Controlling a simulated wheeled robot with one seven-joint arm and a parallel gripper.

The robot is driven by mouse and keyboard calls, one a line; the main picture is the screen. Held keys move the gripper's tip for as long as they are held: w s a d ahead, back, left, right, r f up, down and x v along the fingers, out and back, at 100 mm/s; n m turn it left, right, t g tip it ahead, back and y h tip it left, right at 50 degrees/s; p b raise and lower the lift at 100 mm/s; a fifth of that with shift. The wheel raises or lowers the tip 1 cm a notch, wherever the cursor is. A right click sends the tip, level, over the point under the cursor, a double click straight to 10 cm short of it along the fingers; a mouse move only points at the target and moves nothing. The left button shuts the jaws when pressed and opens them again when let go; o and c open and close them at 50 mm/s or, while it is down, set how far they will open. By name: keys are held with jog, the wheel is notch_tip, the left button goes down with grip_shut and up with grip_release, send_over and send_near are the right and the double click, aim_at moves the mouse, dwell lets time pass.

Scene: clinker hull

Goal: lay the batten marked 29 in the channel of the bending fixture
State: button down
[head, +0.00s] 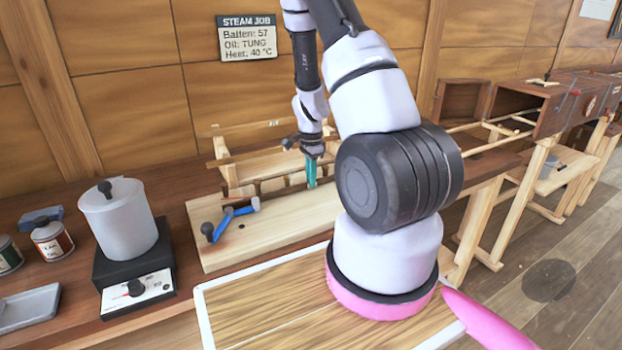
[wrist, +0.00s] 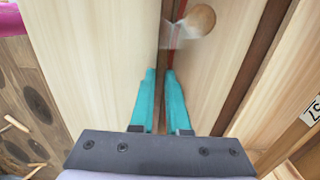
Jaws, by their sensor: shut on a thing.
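The bending fixture (head: 265,232) is a pale wooden board on the bench, with a blue clamp lever (head: 232,215) on it. My gripper (head: 312,182) is at the board's far edge, teal fingers pointing down. In the wrist view the fingers (wrist: 160,105) are close together on a thin brown batten (wrist: 163,60) in the dark gap between two pale wood faces. No number shows on this batten. I cannot tell whether it lies fully in a channel. At the right edge of the wrist view is a white label (wrist: 315,110) that seems to read 57, upside down.
A wall sign (head: 248,38) reads batten 57, oil tung, heat 40 °C. A wooden rack (head: 225,165) stands behind the board. A steel pot (head: 118,225) on a hot plate (head: 135,285) and tins (head: 52,242) stand left. A round wooden knob (wrist: 201,18) sits above the gap.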

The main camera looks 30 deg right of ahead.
jog(key=shift+f, duration=0.1)
jog(key=c, duration=0.9)
grip_release()
jog(key=s+a+r+n+t+y, duration=0.1)
jog(key=s+a+r+n, duration=0.15)
jog(key=r, duration=0.75)
jog(key=s+a+r+n+t, duration=0.1)
jog(key=a+r+n, duration=0.15)
jog(key=r, duration=0.75)
jog(key=s+a+r+n+t+y, duration=0.1)
jog(key=s+a+r, duration=0.15)
jog(key=r, duration=0.75)
jog(key=s+a+r+n+t, duration=0.4)
jog(key=s+r+n, duration=0.3)
jog(key=s+r, duration=0.3)
jog(key=s+a, duration=0.1)
jog(key=s, duration=0.2)
jog(key=shift+s+a+n, duration=0.3)
jog(key=shift+s+a, duration=0.05)
jog(key=shift+a, duration=0.05)
jog(key=shift+r, duration=0.1)
